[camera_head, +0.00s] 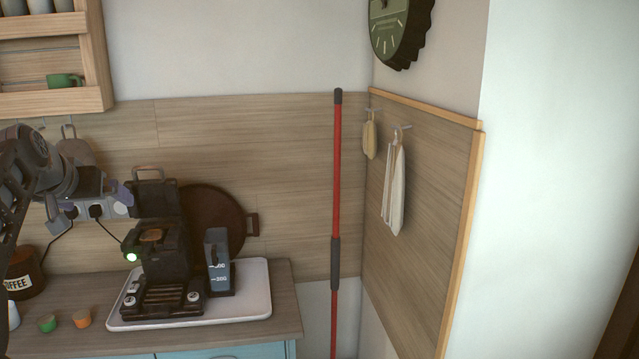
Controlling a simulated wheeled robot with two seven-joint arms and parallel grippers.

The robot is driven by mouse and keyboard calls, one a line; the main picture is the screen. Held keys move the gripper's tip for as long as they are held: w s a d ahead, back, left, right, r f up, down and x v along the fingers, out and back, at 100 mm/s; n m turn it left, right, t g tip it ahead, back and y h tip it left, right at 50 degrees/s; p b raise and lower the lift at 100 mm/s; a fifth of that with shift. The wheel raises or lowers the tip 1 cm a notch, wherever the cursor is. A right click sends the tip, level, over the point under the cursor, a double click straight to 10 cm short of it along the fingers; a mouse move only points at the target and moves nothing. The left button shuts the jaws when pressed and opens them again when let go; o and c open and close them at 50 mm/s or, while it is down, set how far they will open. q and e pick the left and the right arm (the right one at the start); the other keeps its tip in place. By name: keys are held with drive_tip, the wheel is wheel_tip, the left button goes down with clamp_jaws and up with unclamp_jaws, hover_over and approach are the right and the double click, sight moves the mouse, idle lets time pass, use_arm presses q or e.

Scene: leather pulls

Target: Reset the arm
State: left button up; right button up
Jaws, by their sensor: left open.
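My left arm comes in from the left edge. My left gripper (88,201) is raised above the counter, in front of the wood-panelled wall and to the left of the dark coffee machine (160,262). Its fingers are spread apart and I see nothing held between them. It partly covers a wall socket (97,211) with black plugs. My right gripper is not in view.
The coffee machine stands on a white tray (250,303) on the wooden counter (285,325). A coffee canister (24,275) and small orange (82,318) and green (47,323) capsules are at left. A red pole (337,180) stands by the corner. A shelf (60,102) hangs above.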

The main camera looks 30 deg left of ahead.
use_arm(q)
drive_tip(key=w+d+f+t, duration=0.1)
drive_tip(key=w+d+f, duration=0.2)
drive_tip(key=w+f, duration=1.15)
drive_tip(key=w+d+f+m+g+h, duration=0.1)
drive_tip(key=w+d+f+h, duration=0.15)
drive_tip(key=d+f, duration=0.95)
drive_tip(key=w+d+f+h, duration=0.25)
drive_tip(key=d+f, duration=0.55)
drive_tip(key=f, duration=0.8)
drive_tip(key=s+d+f+m+g+h, duration=0.1)
drive_tip(key=s+d+f, duration=0.2)
drive_tip(key=d+f, duration=0.35)
drive_tip(key=s+d+f+g+h+b, duration=0.1)
drive_tip(key=s+d+f, duration=0.2)
drive_tip(key=d+f, duration=0.3)
drive_tip(key=s+d+f+m+g+h, duration=0.1)
drive_tip(key=s+d+f, duration=0.25)
drive_tip(key=d, duration=0.45)
drive_tip(key=s+d+f+m+g+h, duration=0.1)
drive_tip(key=s+d+f, duration=0.3)
drive_tip(key=s+d, duration=0.4)
drive_tip(key=s+d+f+m+g+h+b, duration=0.1)
drive_tip(key=s+d+f+g, duration=0.3)
drive_tip(key=s+d, duration=0.5)
drive_tip(key=s+f, duration=0.1)
drive_tip(key=s, duration=0.2)
drive_tip(key=shift+s+d+f+m, duration=0.2)
drive_tip(key=shift+s+d+m, duration=0.05)
drive_tip(key=shift+m, duration=0.15)
